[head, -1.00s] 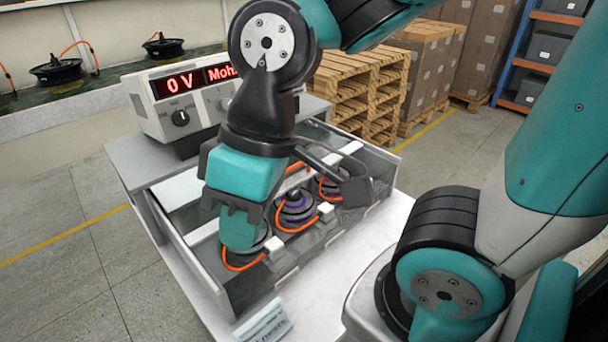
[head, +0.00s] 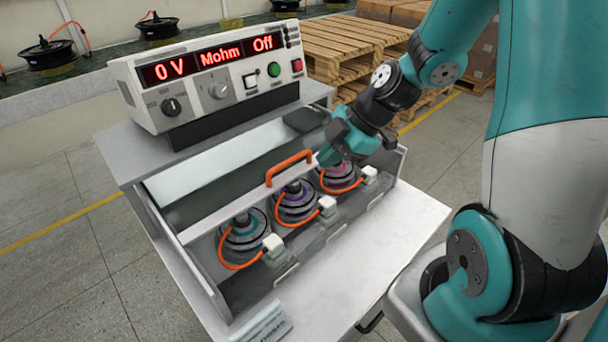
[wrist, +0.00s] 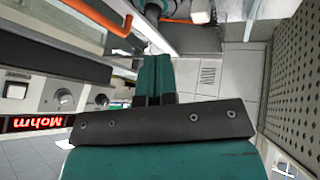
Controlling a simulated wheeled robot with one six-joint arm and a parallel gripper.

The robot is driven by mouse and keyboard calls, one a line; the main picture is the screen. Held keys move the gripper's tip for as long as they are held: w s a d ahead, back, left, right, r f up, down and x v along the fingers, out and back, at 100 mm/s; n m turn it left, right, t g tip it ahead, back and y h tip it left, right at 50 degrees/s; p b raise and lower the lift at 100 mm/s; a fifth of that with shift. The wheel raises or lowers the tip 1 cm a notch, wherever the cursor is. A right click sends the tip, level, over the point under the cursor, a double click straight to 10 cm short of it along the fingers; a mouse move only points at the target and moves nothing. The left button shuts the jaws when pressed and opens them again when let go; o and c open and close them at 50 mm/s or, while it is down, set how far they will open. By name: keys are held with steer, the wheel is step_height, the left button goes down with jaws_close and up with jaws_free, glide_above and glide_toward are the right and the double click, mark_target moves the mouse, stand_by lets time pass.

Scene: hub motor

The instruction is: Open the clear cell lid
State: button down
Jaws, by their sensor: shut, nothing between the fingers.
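The clear cell lid is hard to make out against the cell; its orange handle (head: 289,167) stands on a pale bar (head: 197,231) across the cell. I cannot tell for sure whether the lid is shut or raised. My gripper (head: 328,153) is just right of the handle, over the far right part of the cell, with no clear contact. In the wrist view my two fingers (wrist: 153,82) are together and empty. The handle also shows in the wrist view (wrist: 95,16), up and left of the fingertips.
Three hub motors with orange cables sit in a row in the cell: teal (head: 243,236), purple (head: 297,203) and pink (head: 340,176). The tester (head: 215,80) behind reads 0 V, Mohm, Off. A label stand (head: 262,326) is at the front. The bench top at right (head: 405,225) is bare.

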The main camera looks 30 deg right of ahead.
steer(key=d+f+n+t, duration=0.1)
steer(key=d+f+n, duration=0.15)
steer(key=d, duration=0.25)
steer(key=w+a+f+p, duration=0.3)
steer(key=w+a+f, duration=0.2)
steer(key=w+f, duration=0.3)
steer(key=shift+w+a+f+m, duration=0.2)
steer(key=shift+w+a+m, duration=0.05)
steer(key=shift+a+m, duration=0.1)
steer(key=shift+d, duration=0.1)
